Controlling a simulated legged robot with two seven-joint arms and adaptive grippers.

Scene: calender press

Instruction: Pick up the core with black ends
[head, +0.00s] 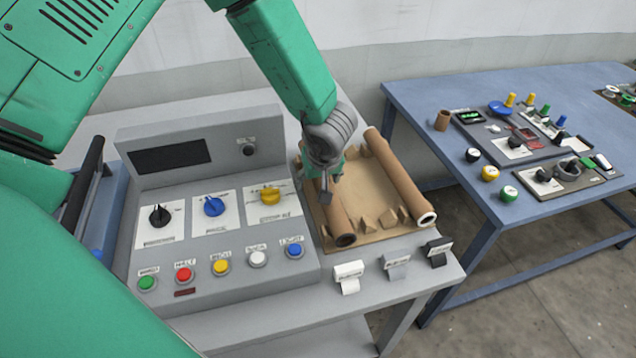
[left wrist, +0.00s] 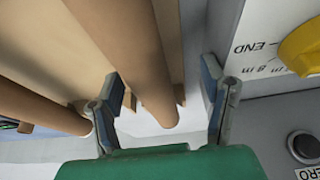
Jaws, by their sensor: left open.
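Two brown tube cores lie side by side on a brown cardboard tray (head: 370,193). The left core (head: 340,218) shows a dark near end; the right core (head: 402,182) has a white-rimmed near end. My left gripper (head: 327,192) is over the left core, pointing down and hiding part of it. In the left wrist view the open fingers (left wrist: 165,105) stand on either side of that core (left wrist: 135,55), with visible gaps; its end face is not clear there. The other core (left wrist: 45,105) lies to the left in that view. My right gripper is not in view.
A grey control panel (head: 215,235) with knobs and coloured buttons stands close left of the tray. Three labelled blocks, including a white one (head: 348,272), line the front edge. A blue table (head: 420,95) with instruments and a short brown tube (head: 442,120) stands right.

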